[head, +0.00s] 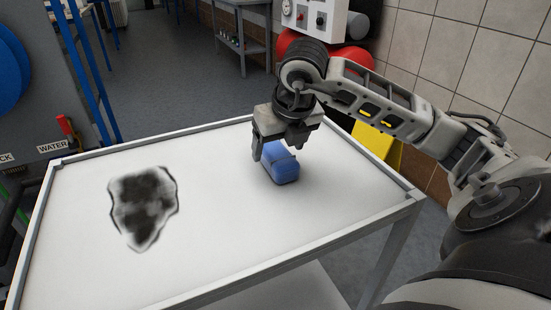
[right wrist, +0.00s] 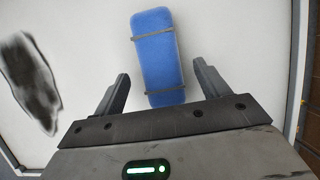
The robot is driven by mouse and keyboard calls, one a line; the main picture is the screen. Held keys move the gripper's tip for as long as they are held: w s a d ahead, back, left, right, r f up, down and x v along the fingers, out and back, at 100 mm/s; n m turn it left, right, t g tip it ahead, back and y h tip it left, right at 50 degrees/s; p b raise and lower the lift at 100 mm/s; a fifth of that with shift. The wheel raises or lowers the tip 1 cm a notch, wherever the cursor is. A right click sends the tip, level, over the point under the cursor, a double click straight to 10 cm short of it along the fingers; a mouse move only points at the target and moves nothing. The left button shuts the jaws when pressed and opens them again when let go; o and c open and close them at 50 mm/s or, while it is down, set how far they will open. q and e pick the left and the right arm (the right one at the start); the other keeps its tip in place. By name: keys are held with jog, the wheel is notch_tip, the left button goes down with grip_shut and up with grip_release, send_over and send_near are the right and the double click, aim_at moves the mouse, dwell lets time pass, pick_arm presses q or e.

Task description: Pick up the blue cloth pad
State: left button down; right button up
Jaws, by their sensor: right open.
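The blue cloth pad (head: 281,164) lies on the white tabletop of a cart (head: 215,235), toward its far right side. It is a rounded blue block with two thin dark bands around it, as the right wrist view (right wrist: 158,60) shows. My right gripper (head: 272,150) is above the pad, pointing down, and partly hides it in the head view. In the right wrist view its open fingers (right wrist: 162,85) stand on either side of the pad's near end, with a gap at each side. My left gripper is not in view.
A dark smudged stain (head: 143,205) marks the tabletop at the left; it also shows in the right wrist view (right wrist: 30,80). The cart has a raised rim. A grey panel with a red-handled valve (head: 68,128) stands at the left. The tabletop between stain and pad is clear.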

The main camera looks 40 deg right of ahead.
aim_at(278, 152)
jog(key=shift+x, duration=1.55)
jog(key=shift+s, duration=0.1)
jog(key=c, duration=1.1)
jog(key=shift+o, duration=0.2)
jog(key=shift+r, duration=0.2)
